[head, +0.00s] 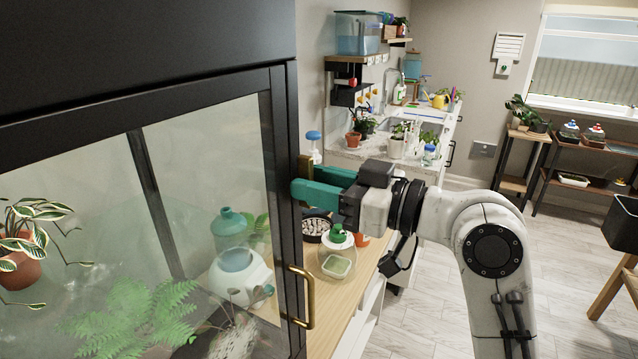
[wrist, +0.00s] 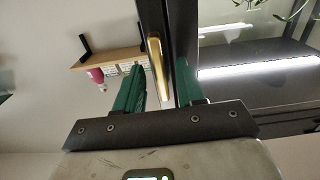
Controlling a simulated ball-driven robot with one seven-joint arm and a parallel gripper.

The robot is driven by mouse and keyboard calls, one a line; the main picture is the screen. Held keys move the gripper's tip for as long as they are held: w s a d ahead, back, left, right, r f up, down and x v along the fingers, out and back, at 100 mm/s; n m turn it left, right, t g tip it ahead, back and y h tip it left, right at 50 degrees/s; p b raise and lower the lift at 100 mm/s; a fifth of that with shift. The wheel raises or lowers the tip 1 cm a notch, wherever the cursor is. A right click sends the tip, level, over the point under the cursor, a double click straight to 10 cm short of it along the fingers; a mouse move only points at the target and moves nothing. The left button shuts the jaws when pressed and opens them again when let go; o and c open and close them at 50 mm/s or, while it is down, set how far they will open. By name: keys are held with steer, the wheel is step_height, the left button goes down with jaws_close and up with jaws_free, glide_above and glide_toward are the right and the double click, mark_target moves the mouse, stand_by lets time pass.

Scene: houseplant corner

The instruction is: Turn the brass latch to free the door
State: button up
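The brass latch (head: 305,167) is a narrow upright bar on the edge of the black-framed glass cabinet, partly hidden by my gripper (head: 303,179) in the head view. In the wrist view the latch (wrist: 158,68) lies lengthwise between the two green fingers of my gripper (wrist: 158,84). Gaps show beside it, so the fingers are apart; I cannot tell whether either one touches it. The glass door (head: 279,190) has a black frame and looks closed. A brass pull handle (head: 309,298) sits lower on its frame.
Behind the glass are a variegated potted plant (head: 22,262), a fern and a white-and-green vessel (head: 240,275). A wooden counter (head: 345,312) beside the cabinet holds a glass jar (head: 337,260), below my gripper. Open floor (head: 420,310) lies to the right.

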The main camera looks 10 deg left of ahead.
steer(key=shift+d, duration=0.1)
steer(key=b+v, duration=0.2)
steer(key=v, duration=0.8)
steer(key=shift+d+b, duration=0.3)
steer(key=shift+b, duration=0.1)
steer(key=shift+s, duration=0.15)
steer(key=s+d+f+m+h, duration=0.2)
steer(key=d+f+m+h, duration=0.1)
steer(key=f, duration=0.8)
steer(key=s+d+f+m+h, duration=0.2)
steer(key=d+f+m+h, duration=0.15)
steer(key=f, duration=0.75)
steer(key=s+d+f+m+h, duration=0.3)
steer(key=d+f+m, duration=0.1)
steer(key=f, duration=0.7)
steer(key=s+d+f+m+g+h, duration=0.1)
steer(key=s+d+f, duration=0.3)
steer(key=s, duration=0.4)
steer(key=s+d+f+m+g+h, duration=0.1)
steer(key=s+d+f+h, duration=0.3)
steer(key=s, duration=0.4)
steer(key=s+d+f+m+g+h, duration=0.2)
steer(key=s+d+f+g, duration=0.1)
steer(key=s+f, duration=0.3)
steer(key=shift+s+d+f+h, duration=0.35)
steer(key=shift+s+d, duration=0.5)
steer(key=shift+s, duration=0.3)
